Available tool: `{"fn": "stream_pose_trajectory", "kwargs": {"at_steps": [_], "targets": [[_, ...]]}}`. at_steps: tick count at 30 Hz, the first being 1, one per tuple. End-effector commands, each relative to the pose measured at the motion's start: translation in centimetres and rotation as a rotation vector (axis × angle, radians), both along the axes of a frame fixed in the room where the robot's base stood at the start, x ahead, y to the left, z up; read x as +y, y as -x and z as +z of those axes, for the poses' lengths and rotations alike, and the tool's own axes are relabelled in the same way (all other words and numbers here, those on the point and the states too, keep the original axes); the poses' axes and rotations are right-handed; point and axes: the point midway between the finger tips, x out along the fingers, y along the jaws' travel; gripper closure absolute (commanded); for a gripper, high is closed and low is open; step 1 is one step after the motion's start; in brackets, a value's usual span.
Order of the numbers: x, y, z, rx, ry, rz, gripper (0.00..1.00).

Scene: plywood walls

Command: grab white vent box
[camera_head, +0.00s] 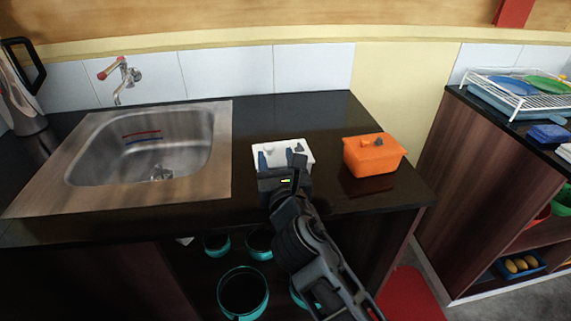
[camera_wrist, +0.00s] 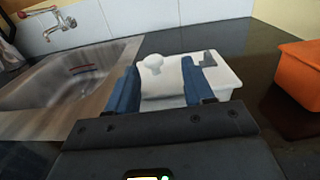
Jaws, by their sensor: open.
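The white vent box (camera_head: 290,147) sits on the dark countertop between the sink and an orange box. In the wrist view the white vent box (camera_wrist: 176,72) shows a round knob on top at the left and a small grey piece at the right. My gripper (camera_head: 281,160) is just in front of the box. In the wrist view my gripper (camera_wrist: 165,90) has its two blue fingers apart, with part of the white box showing between them. I cannot tell whether the fingers touch the box. My gripper hides the box's near side in the head view.
The orange lidded box (camera_head: 372,157) stands to the right on the countertop (camera_head: 300,108). The steel sink (camera_head: 150,150) lies to the left. Teal pots (camera_head: 243,290) are on a shelf below. A dish rack (camera_head: 515,92) stands on the right cabinet. The tiled wall is behind.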

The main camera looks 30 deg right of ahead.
Motion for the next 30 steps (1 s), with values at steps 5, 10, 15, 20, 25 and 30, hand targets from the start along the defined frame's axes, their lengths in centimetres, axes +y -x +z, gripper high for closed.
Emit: {"fn": "stream_pose_trajectory", "kwargs": {"at_steps": [5, 10, 15, 20, 25, 30], "targets": [[0.0, -2.3, 0.4, -0.002, -0.001, 0.001, 0.48], [-0.4, -4.4, 0.4, -0.001, -0.002, 0.001, 0.48], [-0.6, -5.1, 0.3, -0.001, -0.002, 0.002, 0.48], [-0.6, -5.1, 0.3, -0.001, -0.002, 0.002, 0.48], [-0.6, -5.1, 0.3, -0.001, -0.002, 0.002, 0.63], [-0.6, -5.1, 0.3, -0.001, -0.002, 0.002, 0.80]]}}
